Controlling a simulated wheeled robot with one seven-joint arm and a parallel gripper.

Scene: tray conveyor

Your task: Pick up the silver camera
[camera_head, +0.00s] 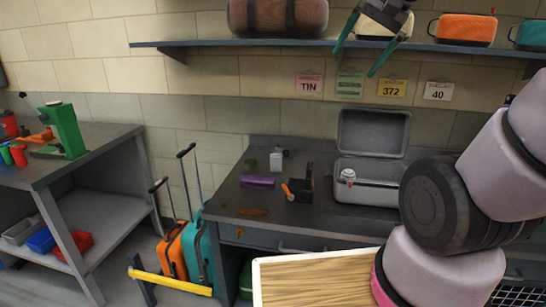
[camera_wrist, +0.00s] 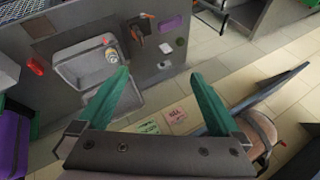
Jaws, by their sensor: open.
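I cannot tell for sure which thing is the silver camera. A small silvery rounded object (camera_head: 347,176) sits at the open grey case on the workbench; it also shows in the wrist view (camera_wrist: 111,56). A small light-grey boxy object (camera_head: 276,160) stands left of the case, near the wall. My gripper (camera_head: 356,60), with green fingers, is high above the bench in front of the wall shelf. Its fingers are spread and nothing is between them in the wrist view (camera_wrist: 160,76).
The grey case (camera_head: 370,193) has its lid raised against the wall. A purple block (camera_head: 257,182) and a black holder with an orange-handled tool (camera_head: 300,188) lie left of it. The wall shelf (camera_head: 230,43) carries several items beside my gripper. A wooden board (camera_head: 320,280) is in front.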

